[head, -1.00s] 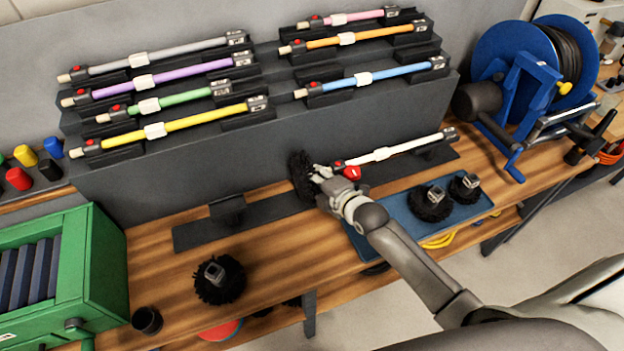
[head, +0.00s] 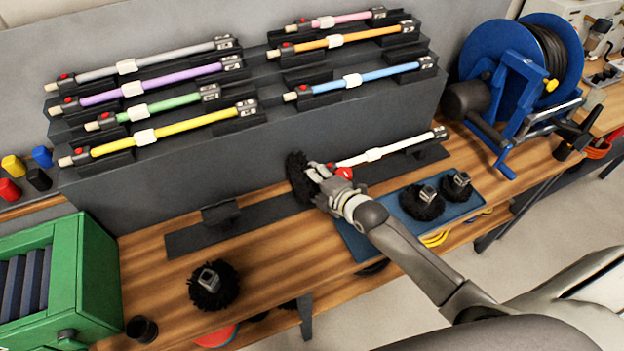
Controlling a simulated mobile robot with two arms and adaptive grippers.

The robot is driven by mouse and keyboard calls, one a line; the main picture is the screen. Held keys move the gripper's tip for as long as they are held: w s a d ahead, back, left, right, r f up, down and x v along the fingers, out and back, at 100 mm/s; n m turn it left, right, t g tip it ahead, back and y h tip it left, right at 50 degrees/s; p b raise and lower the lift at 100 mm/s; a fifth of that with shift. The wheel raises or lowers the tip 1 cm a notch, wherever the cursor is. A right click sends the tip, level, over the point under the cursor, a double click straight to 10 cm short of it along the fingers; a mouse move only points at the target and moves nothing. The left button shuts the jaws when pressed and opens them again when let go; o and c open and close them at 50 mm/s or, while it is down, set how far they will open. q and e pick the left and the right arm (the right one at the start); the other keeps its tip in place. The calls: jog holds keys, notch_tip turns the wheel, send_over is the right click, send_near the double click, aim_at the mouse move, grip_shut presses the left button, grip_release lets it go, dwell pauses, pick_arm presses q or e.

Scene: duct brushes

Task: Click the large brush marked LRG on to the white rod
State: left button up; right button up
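The white rod (head: 385,152) lies on a dark low rack on the bench, slanting up to the right. My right gripper (head: 319,180) is at the rod's left end and is shut on a black round brush (head: 297,178), held with its bristles facing left. A red part shows beside the gripper's fingers. The fingers hide the brush's socket and the rod's left tip, so I cannot tell whether they are joined. No LRG mark is legible on the held brush. My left gripper is out of view.
Another black brush (head: 213,285) stands on the bench at left front. Two smaller brushes (head: 422,202) stand on a blue tray (head: 350,238). Coloured rods rest on the stepped grey rack (head: 350,118) behind. A green box (head: 95,270) and a blue reel (head: 490,50) flank the bench.

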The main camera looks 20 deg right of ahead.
dwell(0.3)
jog(key=v, duration=1.2)
jog(key=s+a+f+m+g+h, duration=0.2)
jog(key=s+m+g, duration=0.3)
jog(key=s+m, duration=0.45)
jog(key=s+a+f+m+g+h, duration=0.1)
jog(key=s+a+f+m+g, duration=0.3)
jog(key=s+m, duration=0.6)
notch_tip(320, 180, down, 25)
jog(key=s+d+n+g+b, duration=0.1)
jog(key=s+d+n+g, duration=0.1)
jog(key=s+d+f+g+b, duration=0.1)
jog(key=s+d+f, duration=0.2)
jog(key=s+f, duration=1.4)
jog(key=shift+s+f+b, duration=0.25)
jog(key=shift+f+b, duration=0.05)
jog(key=shift+f, duration=0.25)
jog(key=shift+d, duration=0.15)
